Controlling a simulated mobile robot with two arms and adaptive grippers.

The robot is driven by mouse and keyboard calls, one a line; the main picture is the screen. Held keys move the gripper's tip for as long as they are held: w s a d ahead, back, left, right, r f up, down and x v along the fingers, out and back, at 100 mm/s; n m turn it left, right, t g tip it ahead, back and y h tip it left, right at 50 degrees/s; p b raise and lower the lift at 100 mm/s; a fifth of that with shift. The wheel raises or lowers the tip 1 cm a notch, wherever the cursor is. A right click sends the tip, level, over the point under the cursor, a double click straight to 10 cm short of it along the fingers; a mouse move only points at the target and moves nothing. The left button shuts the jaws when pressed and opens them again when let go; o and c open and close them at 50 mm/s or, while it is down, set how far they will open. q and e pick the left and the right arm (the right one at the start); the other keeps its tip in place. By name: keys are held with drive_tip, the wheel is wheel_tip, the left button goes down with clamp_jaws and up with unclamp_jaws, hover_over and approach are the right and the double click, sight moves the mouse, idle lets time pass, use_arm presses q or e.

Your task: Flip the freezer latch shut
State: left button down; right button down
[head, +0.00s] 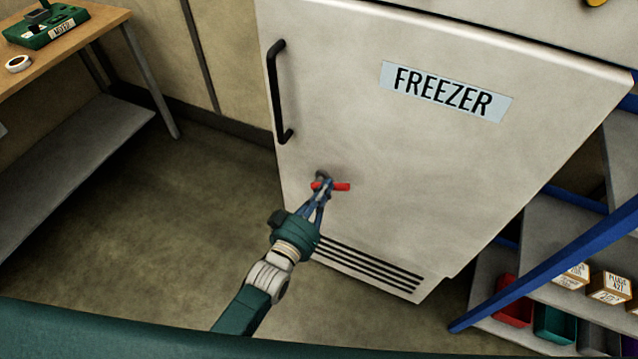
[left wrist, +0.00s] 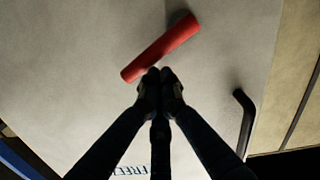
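The freezer (head: 400,170) stands upright with its labelled white door facing me. The red handle lies about level in the head view. My left gripper (head: 322,184) is at the latch, its fingertips overlapping the red handle's left part. In the left wrist view the fingertips (left wrist: 160,73) are together, right beside the red handle (left wrist: 160,48); nothing shows between them. I cannot tell whether they touch it. My right gripper is out of view.
The black door handle (head: 278,92) sits above and left of the latch. A wooden bench (head: 95,25) stands at the left, and a blue-framed shelf (head: 545,235) with bins and boxes at the right. The floor (head: 150,220) left of the freezer is clear.

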use_arm(q)
drive_tip(key=m, duration=0.1)
drive_tip(key=d+f+m, duration=0.1)
drive_tip(key=m, duration=0.1)
drive_tip(key=shift+s+d+f+b, duration=0.15)
drive_tip(key=shift+s+d+b, duration=0.05)
drive_tip(key=shift+d+b, duration=0.15)
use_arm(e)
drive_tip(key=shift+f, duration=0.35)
use_arm(q)
drive_tip(key=shift+f, duration=0.1)
idle(0.9)
